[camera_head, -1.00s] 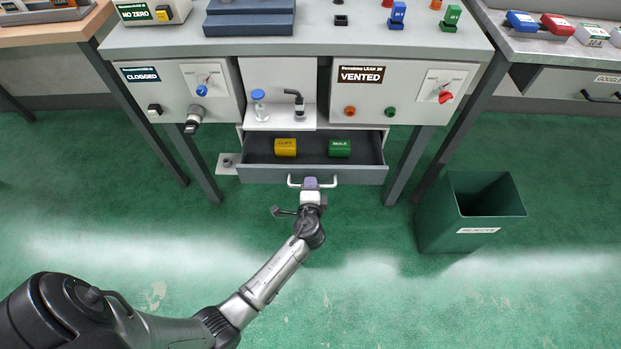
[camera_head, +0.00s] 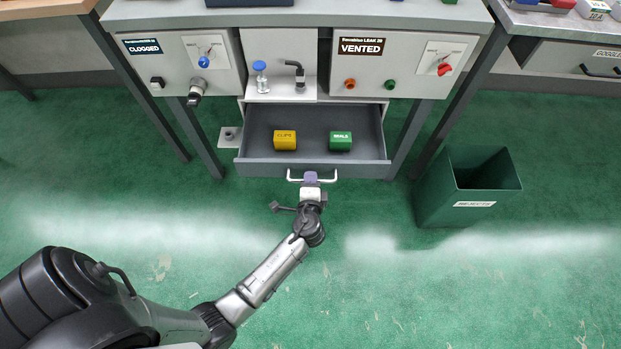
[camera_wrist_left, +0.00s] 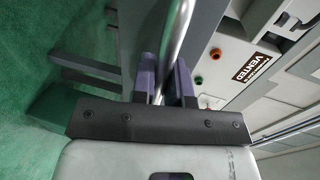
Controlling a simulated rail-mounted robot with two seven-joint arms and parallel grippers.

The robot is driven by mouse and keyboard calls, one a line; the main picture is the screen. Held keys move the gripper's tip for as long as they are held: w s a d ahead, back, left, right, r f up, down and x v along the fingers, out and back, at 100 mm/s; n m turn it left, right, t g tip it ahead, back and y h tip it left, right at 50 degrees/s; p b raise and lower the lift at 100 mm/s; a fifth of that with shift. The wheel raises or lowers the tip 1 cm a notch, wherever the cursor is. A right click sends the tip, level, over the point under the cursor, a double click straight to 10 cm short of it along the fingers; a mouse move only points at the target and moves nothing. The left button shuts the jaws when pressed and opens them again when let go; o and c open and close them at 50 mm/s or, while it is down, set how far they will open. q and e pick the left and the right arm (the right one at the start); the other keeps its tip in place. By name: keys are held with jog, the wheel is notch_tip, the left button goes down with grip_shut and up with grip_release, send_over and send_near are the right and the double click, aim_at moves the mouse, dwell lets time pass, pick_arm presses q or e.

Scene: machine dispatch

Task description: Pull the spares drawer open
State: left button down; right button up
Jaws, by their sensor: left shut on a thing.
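The spares drawer (camera_head: 262,168) stands pulled out below the middle of the bench. My left gripper (camera_head: 310,180) is shut on the handle. In the left wrist view the metal bar (camera_wrist_left: 174,45) runs between the two purple-grey fingers of my left gripper (camera_wrist_left: 164,82). My right gripper is in neither view.
A green rejects bin (camera_head: 470,190) stands on the floor right of the drawer. Bench legs (camera_head: 414,135) flank the drawer. Above it are the CLOGGED panel (camera_head: 180,65) and the VENTED panel (camera_head: 400,62). The green floor in front is clear.

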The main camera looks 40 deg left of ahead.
pick_arm(q)
jog(key=c, duration=1.2)
grip_release()
jog(key=shift+o, duration=0.3)
jog(key=shift+d, duration=0.1)
jog(key=p+v, duration=0.3)
jog(key=v, duration=1)
jog(key=shift+s+d+p, duration=0.25)
jog(key=shift+p, duration=0.05)
